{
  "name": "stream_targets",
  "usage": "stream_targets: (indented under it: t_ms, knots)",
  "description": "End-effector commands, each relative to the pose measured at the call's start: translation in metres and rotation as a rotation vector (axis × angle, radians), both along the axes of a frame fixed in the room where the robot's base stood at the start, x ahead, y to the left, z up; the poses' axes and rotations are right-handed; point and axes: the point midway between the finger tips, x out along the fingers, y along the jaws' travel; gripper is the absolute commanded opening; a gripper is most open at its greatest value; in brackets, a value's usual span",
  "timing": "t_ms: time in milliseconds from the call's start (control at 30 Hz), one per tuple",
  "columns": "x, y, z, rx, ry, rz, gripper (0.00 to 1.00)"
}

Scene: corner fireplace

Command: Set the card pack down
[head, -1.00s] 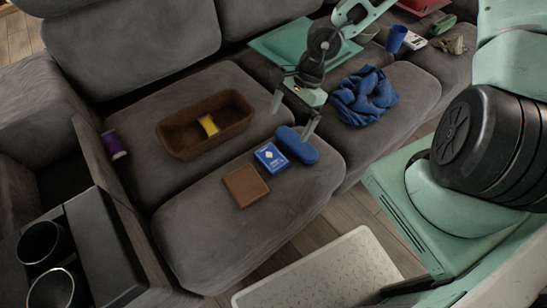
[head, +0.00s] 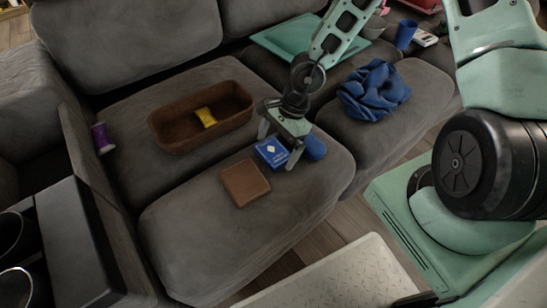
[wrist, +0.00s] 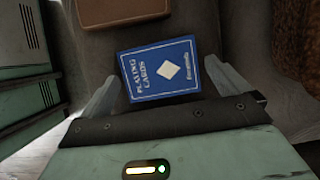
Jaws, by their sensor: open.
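The card pack (head: 270,154) is a blue box with a white diamond, lying flat on the grey seat cushion. In the wrist view the card pack (wrist: 158,70) lies face up, its words "PLAYING CARDS" showing, between my two fingers. My gripper (head: 279,147) is open and low over the pack; its fingers (wrist: 160,80) stand on either side. I cannot tell whether either finger touches the pack. Part of the pack's far side is hidden by my gripper in the head view.
A brown square item (head: 245,183) lies close beside the pack. A blue case (head: 315,147) sits right of my gripper, partly hidden. A brown tray (head: 178,138) holding a yellow spool (head: 206,117) is behind left. A blue cloth (head: 374,92) lies to the right.

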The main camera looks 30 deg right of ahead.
Motion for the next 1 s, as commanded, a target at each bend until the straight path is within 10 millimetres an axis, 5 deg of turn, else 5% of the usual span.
stream_targets:
  t_ms: [267, 400, 500, 767, 1000]
  knots:
    - [0.000, 0.001, -0.002, -0.001, 0.000, -0.001, 1.00]
    - [0.000, 0.001, -0.002, -0.001, 0.000, -0.001, 0.61]
    - [0.000, 0.001, -0.002, 0.000, 0.000, -0.001, 0.55]
    - [0.000, 0.001, 0.005, 0.000, -0.001, -0.001, 0.55]
    - [0.000, 0.001, 0.050, 0.002, -0.001, -0.003, 0.55]
